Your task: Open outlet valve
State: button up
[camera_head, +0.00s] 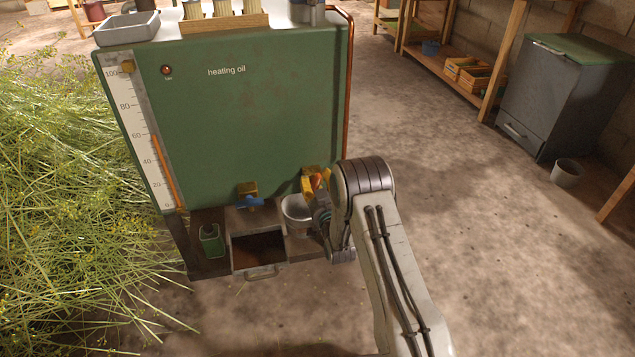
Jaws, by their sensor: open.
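The green cabinet labelled "heating oil" (255,120) has two valves low on its front. One valve has a blue handle on a brass body (248,195). The other is a yellow-orange valve (309,176) to its right, partly covered by my arm. No label shows which one is the outlet valve. My gripper (319,194) is at the yellow-orange valve, open. My arm hides part of it, and I cannot tell whether the fingers touch the valve. A white bowl (296,212) stands below the yellow-orange valve.
A green canister (211,240) stands on the cabinet's low shelf (213,267), left of an open drawer (262,272). A gauge (140,130) runs down the cabinet's left side. Cut herbs (70,200) cover the floor at left. The floor at right is clear up to a grey bin (567,173).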

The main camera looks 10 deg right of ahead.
jog(key=shift+s, duration=0.15)
jog(key=s, duration=1.1)
jog(key=shift+s, duration=0.35)
